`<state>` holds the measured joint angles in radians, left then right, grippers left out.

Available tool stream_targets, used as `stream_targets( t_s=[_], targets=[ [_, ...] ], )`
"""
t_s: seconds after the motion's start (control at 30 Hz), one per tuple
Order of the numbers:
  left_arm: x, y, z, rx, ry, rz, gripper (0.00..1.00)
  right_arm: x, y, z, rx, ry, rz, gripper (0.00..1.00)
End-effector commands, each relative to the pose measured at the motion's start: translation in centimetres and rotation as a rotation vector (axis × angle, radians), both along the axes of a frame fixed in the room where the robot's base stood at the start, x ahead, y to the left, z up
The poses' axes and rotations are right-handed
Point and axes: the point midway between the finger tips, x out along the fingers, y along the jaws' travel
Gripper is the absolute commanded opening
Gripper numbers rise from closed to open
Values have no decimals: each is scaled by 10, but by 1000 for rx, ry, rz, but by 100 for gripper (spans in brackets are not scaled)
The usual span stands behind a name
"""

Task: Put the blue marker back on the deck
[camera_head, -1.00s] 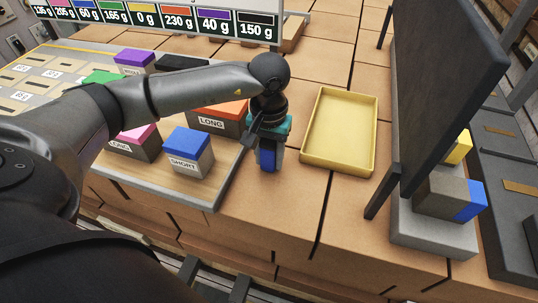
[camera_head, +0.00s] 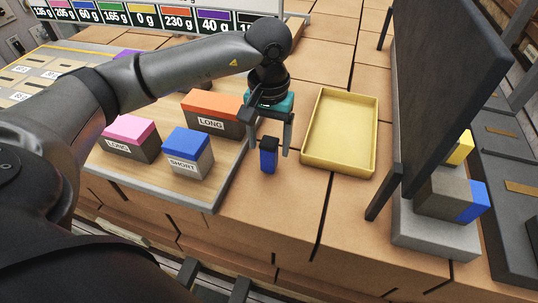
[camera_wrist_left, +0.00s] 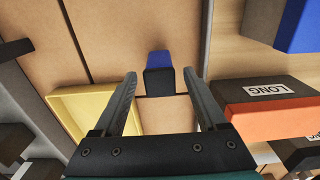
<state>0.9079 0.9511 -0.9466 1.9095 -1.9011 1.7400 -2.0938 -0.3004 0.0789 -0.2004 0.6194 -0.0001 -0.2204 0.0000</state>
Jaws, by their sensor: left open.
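The blue marker (camera_head: 268,160) is a small upright block with a dark top. It stands on the tan brick-like deck (camera_head: 260,215), between the wooden board and the yellow tray. In the left wrist view the marker (camera_wrist_left: 158,60) shows just beyond the fingertips, roughly between their lines. My left gripper (camera_head: 268,145) is open and empty above and around the marker's upper end; in the wrist view its fingers (camera_wrist_left: 160,90) are spread apart with no contact visible. The right gripper is not in view.
The empty yellow tray (camera_head: 340,132) lies right of the marker. A wooden board (camera_head: 215,180) on the left carries a blue SHORT block (camera_head: 187,150), a pink LONG block (camera_head: 130,135) and an orange LONG block (camera_head: 212,112). A dark upright panel (camera_head: 445,90) stands at right.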

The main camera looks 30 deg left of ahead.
Motion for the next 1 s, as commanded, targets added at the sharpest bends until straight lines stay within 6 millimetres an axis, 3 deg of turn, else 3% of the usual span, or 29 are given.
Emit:
stream_targets(
  t_s=[0.2, 0.4, 1.0],
  targets=[
    [1, 0, 45, 0, -4, -1, 74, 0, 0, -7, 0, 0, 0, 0],
    [0, 0, 65, 0, 0, -1, 74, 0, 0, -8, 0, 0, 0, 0],
    [0, 0, 68, 0, 1, -1, 74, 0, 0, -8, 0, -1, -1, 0]
  ],
)
